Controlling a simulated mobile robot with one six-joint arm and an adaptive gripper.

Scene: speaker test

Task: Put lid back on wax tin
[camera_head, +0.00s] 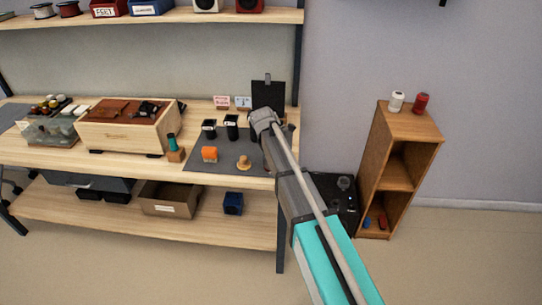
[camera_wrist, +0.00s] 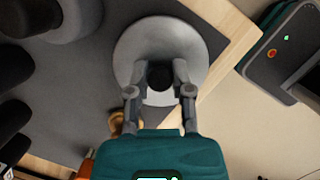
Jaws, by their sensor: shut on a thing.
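My gripper (camera_wrist: 160,78) is shut on the dark knob in the middle of a round grey disc (camera_wrist: 136,48), which looks like the wax tin's lid. The disc is seen from above, over the dark mat (camera_wrist: 110,95) near the wooden bench edge. Whatever lies under the disc is hidden, so I cannot tell whether it sits on the tin or above it. In the head view my arm reaches to the right end of the bench, and the fingers and disc are hidden there.
Two black cups (camera_head: 231,127), an orange block (camera_head: 209,155) and a small tan object (camera_head: 243,163) stand on the mat left of my arm. A black panel (camera_head: 268,93) stands behind. A wooden box (camera_head: 130,140) is farther left. A wooden shelf unit (camera_head: 411,128) stands right.

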